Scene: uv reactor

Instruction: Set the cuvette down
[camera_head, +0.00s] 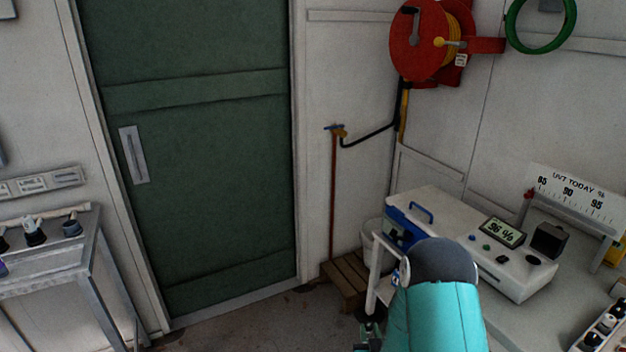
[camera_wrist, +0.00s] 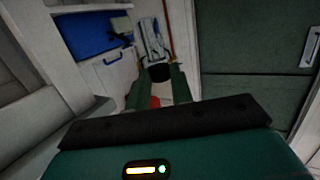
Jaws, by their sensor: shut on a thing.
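My gripper (camera_wrist: 160,82) shows in the wrist view with its two green fingers closed on a small dark, round-topped piece (camera_wrist: 160,72), which I take as the cuvette. Its clear walls cannot be made out. In the head view my teal arm hides most of the gripper, and only a bit of green and black shows low beside it. The cuvette cannot be made out there. The white meter (camera_head: 513,277) with a lit display reading about 96 % stands on the bench right of my arm, with a black block on top.
A rack of bottles (camera_head: 606,328) is at the lower right. A sign board (camera_head: 577,198) stands behind. A wooden crate (camera_head: 347,279) sits on the floor by the wall. A metal side table (camera_head: 60,262) is left.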

